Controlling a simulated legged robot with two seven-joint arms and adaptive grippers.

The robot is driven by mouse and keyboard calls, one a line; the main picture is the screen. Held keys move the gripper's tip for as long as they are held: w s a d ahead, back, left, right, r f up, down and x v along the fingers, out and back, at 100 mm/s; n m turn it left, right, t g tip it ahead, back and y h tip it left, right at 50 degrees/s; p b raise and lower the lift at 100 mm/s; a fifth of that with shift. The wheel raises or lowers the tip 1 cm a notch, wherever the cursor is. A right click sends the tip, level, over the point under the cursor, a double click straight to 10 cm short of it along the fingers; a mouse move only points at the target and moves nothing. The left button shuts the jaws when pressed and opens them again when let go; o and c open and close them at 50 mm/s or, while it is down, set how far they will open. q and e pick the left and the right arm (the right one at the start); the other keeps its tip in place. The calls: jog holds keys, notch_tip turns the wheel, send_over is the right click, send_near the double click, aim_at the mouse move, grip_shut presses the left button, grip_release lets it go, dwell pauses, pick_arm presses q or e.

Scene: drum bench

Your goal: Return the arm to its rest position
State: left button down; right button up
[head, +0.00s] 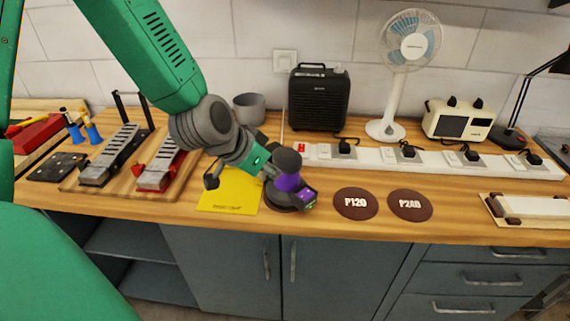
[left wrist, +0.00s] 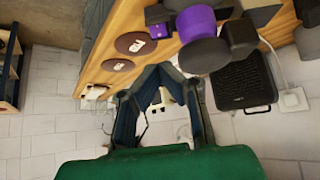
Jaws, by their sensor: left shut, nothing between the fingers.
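My left arm comes in from the left in the head view and reaches over the bench. Its gripper (head: 262,163) is just left of the purple and black sander (head: 289,184), and overlaps it in the picture. In the left wrist view the two dark fingers of this gripper (left wrist: 155,75) come together at their tips, with nothing between them. The purple sander (left wrist: 197,24) is beyond the fingers at the upper right there, apart from them. The exact gap between gripper and sander is unclear in the head view. My right gripper is not in view.
A yellow sheet (head: 229,190) lies below the gripper. P120 (head: 356,204) and P240 (head: 410,205) discs lie to the right. A grey cup (head: 249,109), black heater (head: 319,100), white fan (head: 410,45) and power strip (head: 376,161) stand behind. A wooden board (head: 119,187) is at left.

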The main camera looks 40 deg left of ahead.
pick_arm(q)
jog(key=shift+a, duration=0.1)
jog(key=s+d+f+g+b, duration=0.1)
jog(key=s+f+g+b, duration=0.1)
jog(key=s+f+b, duration=0.2)
jog(key=s+d+f+n+g+y+b, duration=0.1)
jog(key=s+f+b, duration=0.4)
jog(key=s+f, duration=0.6)
jog(key=s+d+f+g+b, duration=0.3)
jog(key=s+f, duration=0.4)
jog(key=f, duration=1.6)
jog(key=shift+s+d+f+g+b, duration=0.25)
jog(key=shift+g+b, duration=0.15)
jog(key=shift+b, duration=0.45)
jog(key=shift+w, duration=0.1)
jog(key=shift+a, duration=0.1)
